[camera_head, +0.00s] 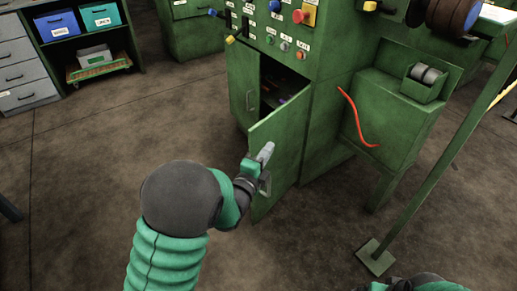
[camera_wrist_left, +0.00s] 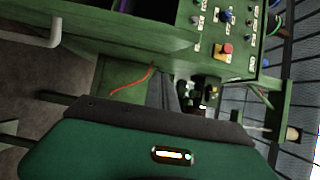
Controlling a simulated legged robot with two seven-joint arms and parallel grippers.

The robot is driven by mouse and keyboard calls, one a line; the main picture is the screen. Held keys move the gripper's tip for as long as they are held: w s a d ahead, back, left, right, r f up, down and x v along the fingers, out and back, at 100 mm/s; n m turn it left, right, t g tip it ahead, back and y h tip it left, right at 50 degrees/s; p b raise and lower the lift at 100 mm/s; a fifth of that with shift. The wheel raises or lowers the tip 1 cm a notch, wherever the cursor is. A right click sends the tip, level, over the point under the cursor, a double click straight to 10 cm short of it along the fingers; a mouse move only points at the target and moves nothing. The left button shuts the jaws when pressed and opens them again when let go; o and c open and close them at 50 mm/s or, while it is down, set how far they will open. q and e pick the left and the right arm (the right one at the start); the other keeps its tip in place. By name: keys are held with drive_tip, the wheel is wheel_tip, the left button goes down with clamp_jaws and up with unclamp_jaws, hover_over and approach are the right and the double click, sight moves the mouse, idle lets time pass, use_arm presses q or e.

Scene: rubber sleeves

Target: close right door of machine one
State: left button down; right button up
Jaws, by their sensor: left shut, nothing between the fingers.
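The green machine (camera_head: 325,60) stands at centre right in the head view. Its right cabinet door (camera_head: 285,150) stands open, swung out toward me, and the dark inside of the cabinet (camera_head: 283,84) shows behind it. My left gripper (camera_head: 266,152) is shut and empty, beside the outer edge of this door, near its metal handle (camera_head: 265,184). I cannot tell whether it touches the door. The left door (camera_head: 243,82) looks closed. In the left wrist view, a pale handle (camera_wrist_left: 45,32) shows at the upper left. My right gripper is not visible; part of my right arm shows at the lower right.
A red curved bar (camera_head: 355,120) sticks out at the machine's right side. A green post (camera_head: 430,160) with a floor plate stands further right. Shelves with blue and teal bins (camera_head: 57,25) are at the far left. The floor left of the machine is clear.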

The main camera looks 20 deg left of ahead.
sight(257, 143)
use_arm(q)
drive_tip(key=w+a+b, duration=0.1)
drive_tip(key=w+a, duration=0.1)
drive_tip(key=a, duration=0.1)
drive_tip(key=shift+w+a+f+b, duration=0.1)
drive_tip(key=shift+a+f+b, duration=0.05)
drive_tip(key=shift+b, duration=0.2)
drive_tip(key=shift+w+a, duration=0.1)
drive_tip(key=shift+a, duration=0.15)
